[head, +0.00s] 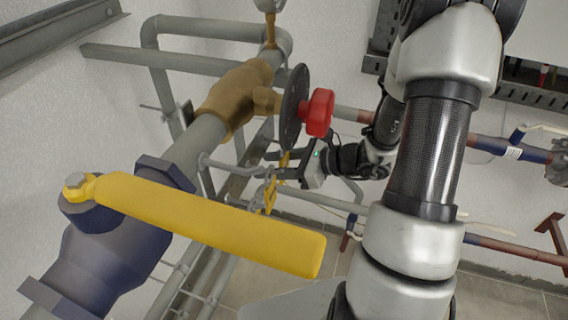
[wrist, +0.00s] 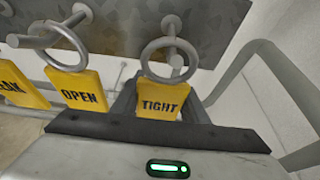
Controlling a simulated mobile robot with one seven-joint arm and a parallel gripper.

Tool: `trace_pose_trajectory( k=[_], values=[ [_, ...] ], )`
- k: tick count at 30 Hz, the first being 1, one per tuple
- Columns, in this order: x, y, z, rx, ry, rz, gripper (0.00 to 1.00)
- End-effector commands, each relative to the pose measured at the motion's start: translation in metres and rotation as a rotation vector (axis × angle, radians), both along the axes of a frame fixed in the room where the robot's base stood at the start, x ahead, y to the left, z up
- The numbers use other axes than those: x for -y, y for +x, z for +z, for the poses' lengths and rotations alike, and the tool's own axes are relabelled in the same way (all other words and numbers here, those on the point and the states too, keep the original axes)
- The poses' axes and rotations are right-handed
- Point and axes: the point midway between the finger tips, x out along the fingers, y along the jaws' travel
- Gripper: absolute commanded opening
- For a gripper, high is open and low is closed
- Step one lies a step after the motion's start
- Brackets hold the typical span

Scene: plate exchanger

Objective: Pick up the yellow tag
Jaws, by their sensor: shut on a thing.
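A yellow tag marked TIGHT (wrist: 162,99) hangs below a metal ring (wrist: 147,62) in the wrist view. The ring encircles a short grey peg (wrist: 169,36) on the panel, and I cannot tell whether they touch. My gripper (wrist: 160,112) is shut on this tag, with a dark finger on either side of it. To its left hang a yellow tag marked OPEN (wrist: 82,92) and another yellow tag (wrist: 22,95), cut off by the picture edge. In the head view my gripper (head: 278,163) is small and beside the yellow tags (head: 269,196), whose lettering is unreadable there.
A mottled panel (wrist: 125,25) lies behind the pegs. In the head view a large yellow lever (head: 210,225) crosses the foreground on a dark blue valve (head: 110,245). A red handwheel hub (head: 319,112) and brass valve (head: 236,95) stand above my gripper. Pipes surround it.

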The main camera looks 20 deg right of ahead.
Motion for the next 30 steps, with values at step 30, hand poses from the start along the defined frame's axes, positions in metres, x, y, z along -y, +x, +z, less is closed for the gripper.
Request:
trace_pose_trajectory(
  k=[30],
  values=[
    [0.117,-0.083,0.014,0.0,-0.001,-0.005,0.18]
  ],
)
